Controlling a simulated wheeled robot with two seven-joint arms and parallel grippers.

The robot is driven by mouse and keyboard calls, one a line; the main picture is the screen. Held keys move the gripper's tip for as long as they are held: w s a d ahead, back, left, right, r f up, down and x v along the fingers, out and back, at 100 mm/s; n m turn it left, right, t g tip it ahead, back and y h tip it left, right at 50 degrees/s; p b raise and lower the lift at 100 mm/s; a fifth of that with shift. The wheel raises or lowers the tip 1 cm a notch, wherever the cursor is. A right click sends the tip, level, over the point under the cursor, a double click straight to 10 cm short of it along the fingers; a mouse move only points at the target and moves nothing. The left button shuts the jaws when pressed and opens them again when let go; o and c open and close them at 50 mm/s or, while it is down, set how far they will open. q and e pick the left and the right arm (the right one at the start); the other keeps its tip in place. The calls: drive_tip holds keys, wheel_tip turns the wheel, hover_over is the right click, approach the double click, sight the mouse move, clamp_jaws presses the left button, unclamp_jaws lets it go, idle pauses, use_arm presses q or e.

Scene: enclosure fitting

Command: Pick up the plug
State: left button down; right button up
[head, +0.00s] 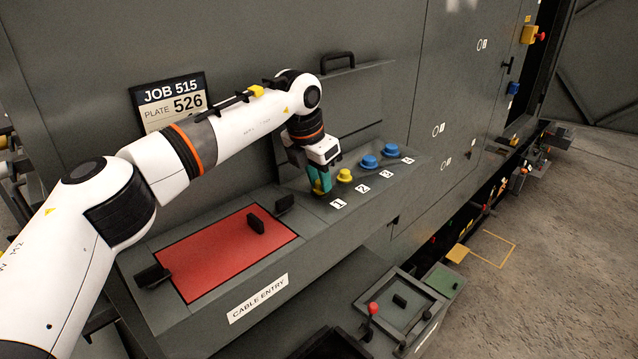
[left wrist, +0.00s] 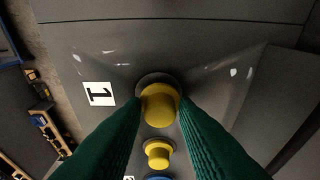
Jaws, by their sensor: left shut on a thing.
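My left gripper (head: 320,190) has green fingers and points down at the ledge by the label 1 (head: 338,204). In the left wrist view its fingers are shut on a yellow plug (left wrist: 160,103), one on each side. A dark ring shows around this plug at the panel; I cannot tell whether it is lifted. In the head view the fingers mostly hide it. A second yellow plug (head: 344,175) stands by label 2, and blue plugs (head: 368,161) stand by labels 3 and 4. My right gripper is not in view.
A red plate (head: 225,250) with black handles lies left of the plugs, above a CABLE ENTRY label (head: 258,298). A sign (head: 170,102) reads JOB 515, PLATE 526. A tray (head: 405,305) is lower right. The floor at right is mostly open.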

use_arm(q)
drive_tip(key=shift+r+b, duration=0.3)
drive_tip(key=shift+r, duration=0.15)
drive_tip(key=shift+s+d+r+b, duration=0.15)
drive_tip(key=shift+s+r+b, duration=0.05)
drive_tip(key=shift+r+b, duration=0.25)
drive_tip(key=shift+s+d+r+b, duration=0.1)
drive_tip(key=shift+s+r+b, duration=0.05)
drive_tip(key=shift+r+b, duration=0.25)
drive_tip(key=s+d+b, duration=0.7)
drive_tip(key=s+d, duration=0.5)
wheel_tip(320, 180, up, 7)
drive_tip(key=p, duration=0.6)
drive_tip(key=shift+r, duration=0.15)
drive_tip(key=shift+s+d, duration=0.1)
